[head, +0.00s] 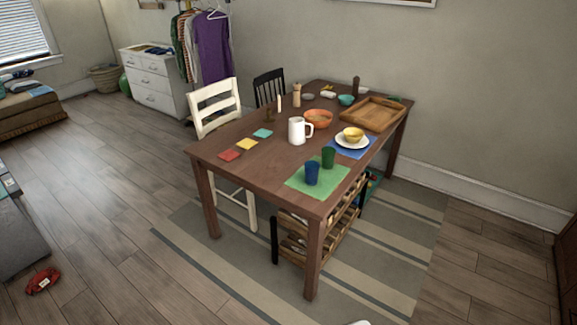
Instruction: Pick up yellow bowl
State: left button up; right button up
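The yellow bowl (353,134) is small and sits upright on a white plate (341,143). The plate lies on a blue mat (366,150) near the right edge of the wooden dining table (262,168). Nothing hides the bowl. Neither of my grippers can be made out in the head view. Only a small white piece shows at the bottom edge, too little to identify.
A white pitcher (297,130), an orange bowl (318,125) and a wooden tray (382,101) stand near the yellow bowl. Green and blue cups (312,174) stand on a green mat (303,187). A red object (42,281) lies on the open floor at left.

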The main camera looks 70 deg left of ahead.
aim_at(352, 135)
jog(key=u, duration=2.05)
jog(key=i+l+z, duration=0.5)
jog(key=i+z, duration=0.3)
jog(key=i, duration=0.15)
jog(key=i+l, duration=0.15)
jog(key=i, duration=0.6)
jog(key=i+l+z, duration=0.1)
jog(key=i, duration=0.65)
jog(key=i+l+u, duration=0.15)
jog(key=i+u, duration=0.3)
jog(key=i+l+u, duration=0.3)
jog(key=u, duration=0.15)
jog(key=i+l+u, duration=0.7)
jog(key=l+u, duration=0.2)
jog(key=l, duration=0.15)
